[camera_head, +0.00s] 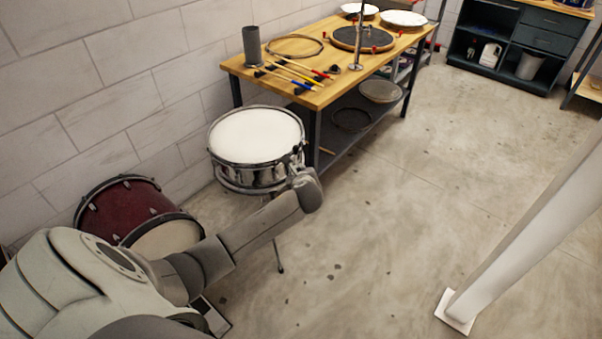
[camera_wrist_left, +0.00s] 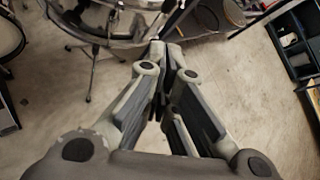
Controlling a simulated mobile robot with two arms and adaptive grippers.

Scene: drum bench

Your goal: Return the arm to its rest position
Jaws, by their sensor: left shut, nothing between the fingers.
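My left arm (camera_head: 255,225) comes in from the lower left of the head view and reaches toward the snare drum (camera_head: 256,137). Its far end is just in front of the drum's right side; I cannot tell whether they touch. My left gripper (camera_wrist_left: 167,50) shows in the wrist view with its fingers together and nothing between them. In the head view the fingers are mostly hidden by the wrist. The snare drum's stand and chrome parts (camera_wrist_left: 110,22) show at the top left of the wrist view. My right gripper is not in view.
A wooden bench (camera_head: 335,80) with drumsticks (camera_head: 295,75), a black cylinder (camera_head: 251,46) and a dark round pad (camera_head: 362,38) stands behind the drum. A red drum (camera_head: 128,207) is by the wall. A white post (camera_head: 530,220) stands at right. The central floor (camera_head: 370,230) is clear.

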